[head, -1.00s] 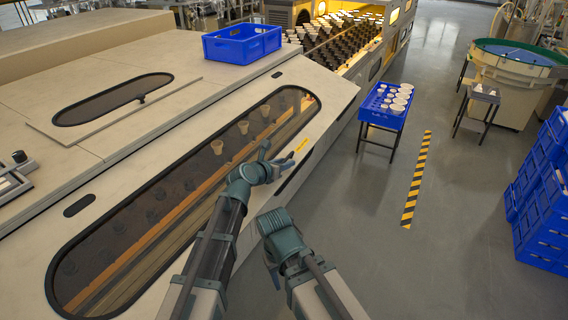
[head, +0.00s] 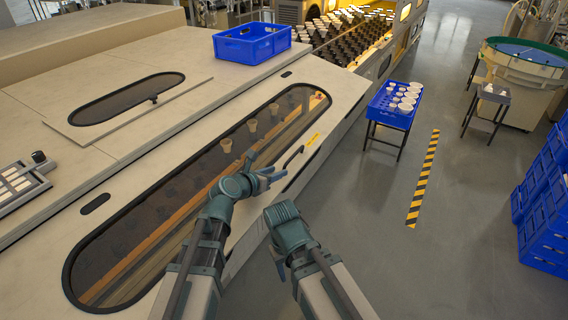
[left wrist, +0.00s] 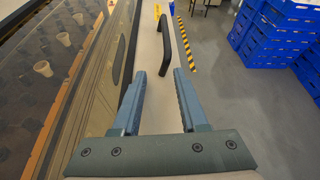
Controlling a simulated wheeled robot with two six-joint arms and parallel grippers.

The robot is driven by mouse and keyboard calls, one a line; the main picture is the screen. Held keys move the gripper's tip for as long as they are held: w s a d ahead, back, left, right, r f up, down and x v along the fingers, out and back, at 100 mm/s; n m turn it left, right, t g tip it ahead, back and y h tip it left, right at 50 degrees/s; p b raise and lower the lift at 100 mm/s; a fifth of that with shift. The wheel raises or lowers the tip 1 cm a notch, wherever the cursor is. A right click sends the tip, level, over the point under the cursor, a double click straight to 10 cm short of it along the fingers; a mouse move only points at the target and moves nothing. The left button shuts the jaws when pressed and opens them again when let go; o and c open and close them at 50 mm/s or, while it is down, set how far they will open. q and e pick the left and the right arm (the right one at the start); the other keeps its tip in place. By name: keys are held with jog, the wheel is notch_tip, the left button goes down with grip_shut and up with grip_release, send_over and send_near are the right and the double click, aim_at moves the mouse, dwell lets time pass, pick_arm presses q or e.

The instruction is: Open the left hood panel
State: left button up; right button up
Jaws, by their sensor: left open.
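The sloped cream hood panel (head: 338,88) with a long dark oval window runs across the machine's side and appears closed. A dark bar handle (head: 294,156) stands out near its lower edge; it also shows in the left wrist view (left wrist: 166,50). My left gripper (head: 277,174) is open and empty just short of the handle. In the left wrist view its fingers (left wrist: 158,95) point toward the handle, which lies ahead of the gap between them, apart from both. My right gripper (head: 278,258) hangs beside the panel, with its fingers too unclear to judge.
A blue crate (head: 251,43) sits on the machine top. A blue tray of white cups (head: 394,105) stands on a small table to the right. Stacked blue crates (head: 545,215) are at far right. The floor around the striped strip (head: 423,180) is clear.

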pick_arm(q)
jog(key=shift+p+v, duration=0.4)
jog(key=shift+v, duration=1.3)
jog(key=shift+d, duration=0.15)
